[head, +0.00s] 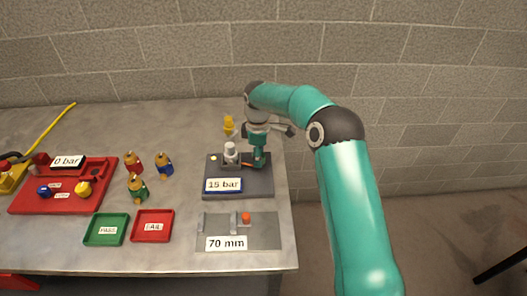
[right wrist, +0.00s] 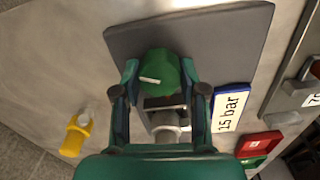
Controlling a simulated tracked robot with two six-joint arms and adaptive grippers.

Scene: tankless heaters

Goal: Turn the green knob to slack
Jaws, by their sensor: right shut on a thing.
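The green knob (right wrist: 160,72) has a white line across its top and sits on the dark grey base plate (right wrist: 225,40). My right gripper (right wrist: 159,75) has its two fingers on either side of the knob, shut on it. The white line points toward the left finger, slightly tilted. In the head view the right gripper (head: 259,160) is over the right part of the dark plate (head: 240,185) and hides most of the knob. A "15 bar" label (head: 223,185) is on the plate's front. My left gripper is not in view.
A grey-white fitting (head: 231,153) stands on the plate beside the gripper. A yellow part (head: 228,124) stands behind it. A "70 mm" gauge plate (head: 265,236) lies in front. Green (head: 106,230) and red (head: 153,226) trays, several coloured valves and a red "0 bar" stand (head: 100,172) are left.

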